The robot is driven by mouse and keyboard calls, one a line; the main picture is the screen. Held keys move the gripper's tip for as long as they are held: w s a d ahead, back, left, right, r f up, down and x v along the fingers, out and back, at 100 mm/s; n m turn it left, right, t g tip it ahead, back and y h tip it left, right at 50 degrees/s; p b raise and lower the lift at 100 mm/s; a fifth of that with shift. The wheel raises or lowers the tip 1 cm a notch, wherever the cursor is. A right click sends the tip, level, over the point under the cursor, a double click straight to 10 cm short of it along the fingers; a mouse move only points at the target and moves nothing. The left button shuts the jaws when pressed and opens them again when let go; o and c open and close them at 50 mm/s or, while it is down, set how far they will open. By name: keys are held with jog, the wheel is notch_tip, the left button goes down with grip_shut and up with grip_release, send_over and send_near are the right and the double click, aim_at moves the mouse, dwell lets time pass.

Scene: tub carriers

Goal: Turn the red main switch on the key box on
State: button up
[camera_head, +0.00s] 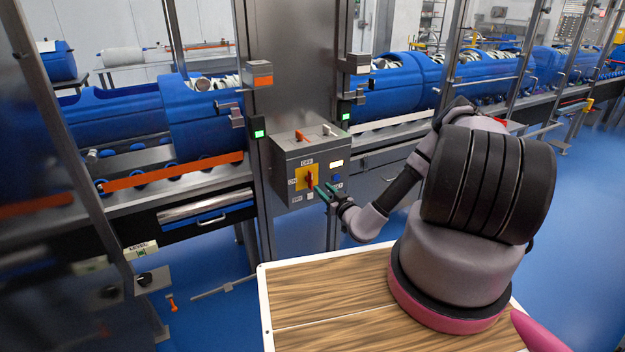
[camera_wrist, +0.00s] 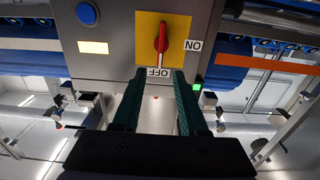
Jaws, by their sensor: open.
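The grey key box (camera_head: 290,160) is mounted on the steel column. Its red main switch (camera_head: 311,180) sits on a yellow plate (camera_head: 299,184) on the front face. In the wrist view the picture is upside down, and the red switch (camera_wrist: 162,38) lies in line with the OFF label (camera_wrist: 158,72); the ON label (camera_wrist: 193,45) is at the side. My gripper (camera_head: 327,189) is open and empty, just in front of the switch. In the wrist view its green fingers (camera_wrist: 157,82) point at the plate, one either side of the OFF label, with the switch beyond their tips.
A blue button (camera_wrist: 86,14) and a lit display (camera_wrist: 93,47) share the box face. Keys or small levers (camera_head: 302,135) stand on its top. Blue tubs (camera_head: 200,110) line the conveyor on both sides of the column. My wooden deck lies in front, with blue floor around it.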

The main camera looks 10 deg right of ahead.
aim_at(312, 177)
jog(key=x, duration=0.8)
jog(key=shift+w+a, duration=0.1)
jog(key=shift+w, duration=0.2)
grip_shut()
